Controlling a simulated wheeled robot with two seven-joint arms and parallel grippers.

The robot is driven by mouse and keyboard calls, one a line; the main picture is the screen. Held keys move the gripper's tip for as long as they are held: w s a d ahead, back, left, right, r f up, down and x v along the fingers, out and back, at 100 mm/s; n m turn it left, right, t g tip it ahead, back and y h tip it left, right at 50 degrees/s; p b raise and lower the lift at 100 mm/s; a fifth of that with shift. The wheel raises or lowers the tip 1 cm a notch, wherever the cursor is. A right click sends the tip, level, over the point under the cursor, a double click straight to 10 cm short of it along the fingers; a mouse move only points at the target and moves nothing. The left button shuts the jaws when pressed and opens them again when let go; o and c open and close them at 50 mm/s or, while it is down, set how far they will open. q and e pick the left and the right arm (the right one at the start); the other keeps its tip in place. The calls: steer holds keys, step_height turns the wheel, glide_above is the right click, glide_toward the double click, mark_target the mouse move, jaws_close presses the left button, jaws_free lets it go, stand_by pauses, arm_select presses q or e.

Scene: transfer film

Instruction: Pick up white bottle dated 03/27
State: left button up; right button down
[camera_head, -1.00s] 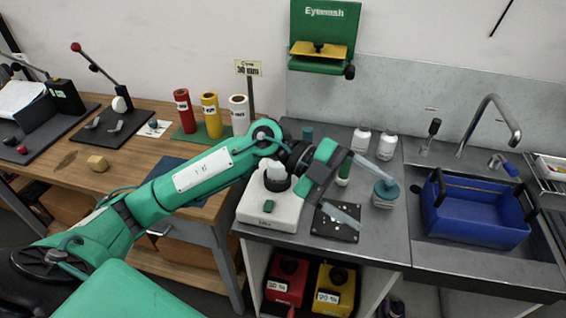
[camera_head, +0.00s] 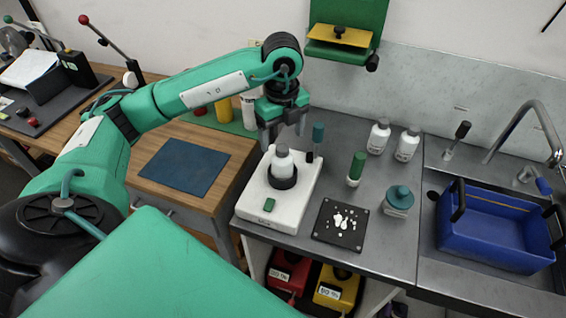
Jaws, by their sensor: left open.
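A white bottle (camera_head: 282,162) stands upright in the dark round holder of a white bench device (camera_head: 262,209). Two more white bottles, one on the left (camera_head: 378,138) and one on the right (camera_head: 407,146), stand side by side at the back of the grey counter. Their labels are too small for me to read any date. My left gripper (camera_head: 284,136) is open and empty, pointing down just above and behind the bottle on the device. I cannot tell if its fingers touch that bottle. My right gripper is out of view.
A green-capped tube (camera_head: 355,168), a teal-lidded jar (camera_head: 398,201) and a dark plate with white pieces (camera_head: 341,224) stand right of the device. A blue basin (camera_head: 490,232) sits in the sink. A green eyewash unit (camera_head: 343,35) hangs above.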

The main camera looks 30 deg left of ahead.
mark_target(282, 148)
arm_select(q)
step_height(282, 148, down, 3)
steer(key=shift+f, duration=0.15)
steer(key=shift+f+p, duration=0.5)
steer(key=shift+p, duration=0.25)
step_height(282, 148, down, 4)
steer(key=shift+r+p, duration=0.25)
steer(key=shift+p, duration=0.55)
steer(key=shift+f, duration=0.45)
steer(key=shift+w, duration=0.1)
steer(key=shift+c, duration=0.5)
steer(key=c, duration=1.2)
steer(key=shift+r, duration=0.15)
